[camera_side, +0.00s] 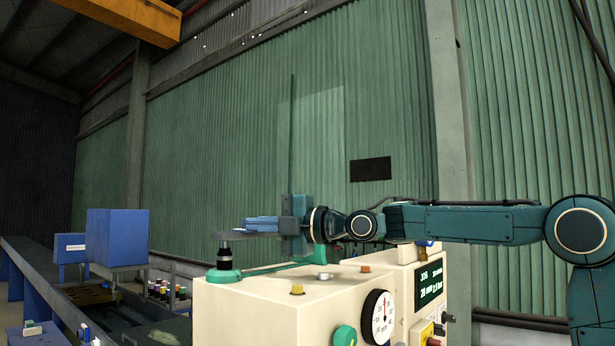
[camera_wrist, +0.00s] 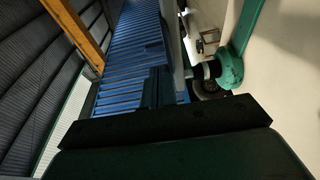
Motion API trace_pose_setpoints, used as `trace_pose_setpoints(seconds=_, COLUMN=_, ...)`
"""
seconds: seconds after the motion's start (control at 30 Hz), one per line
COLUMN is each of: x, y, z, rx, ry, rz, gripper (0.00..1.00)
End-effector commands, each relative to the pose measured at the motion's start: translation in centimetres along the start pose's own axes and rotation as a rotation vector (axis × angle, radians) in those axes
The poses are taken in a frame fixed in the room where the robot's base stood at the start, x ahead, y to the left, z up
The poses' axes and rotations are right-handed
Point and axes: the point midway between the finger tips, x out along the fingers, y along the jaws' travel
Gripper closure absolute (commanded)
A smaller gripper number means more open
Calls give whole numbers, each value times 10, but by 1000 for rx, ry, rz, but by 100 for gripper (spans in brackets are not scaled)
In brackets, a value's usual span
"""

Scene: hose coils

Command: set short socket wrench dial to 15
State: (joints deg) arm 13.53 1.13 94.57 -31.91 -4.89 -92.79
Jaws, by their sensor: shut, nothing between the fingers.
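A cream machine (camera_side: 300,310) fills the lower middle of the side view. Its front carries a round white dial (camera_side: 384,318) with a black rim and a red pointer near the top; its numbers are too small to read. A green knob (camera_side: 345,335) sits left of the dial. I cannot tell which part is the short socket wrench dial. My gripper (camera_side: 250,223) is shut and empty, pointing left above the machine's top. It is near a flat grey piece (camera_side: 232,236) over a black post (camera_side: 225,251) with a green base (camera_side: 223,275). The green base also shows in the wrist view (camera_wrist: 231,68).
A lit display (camera_side: 430,284) is on the machine's right face. A blue box (camera_side: 117,237) and several small bottles (camera_side: 165,290) are at left. Space above the machine's front is clear.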

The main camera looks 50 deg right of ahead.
Motion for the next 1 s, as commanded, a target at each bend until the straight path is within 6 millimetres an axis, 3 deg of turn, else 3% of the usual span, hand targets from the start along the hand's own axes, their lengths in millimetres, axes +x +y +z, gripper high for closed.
trace_pose_setpoints(seconds=1.0, x=3, y=0, z=21, rx=0, ry=0, rz=-1, gripper=100)
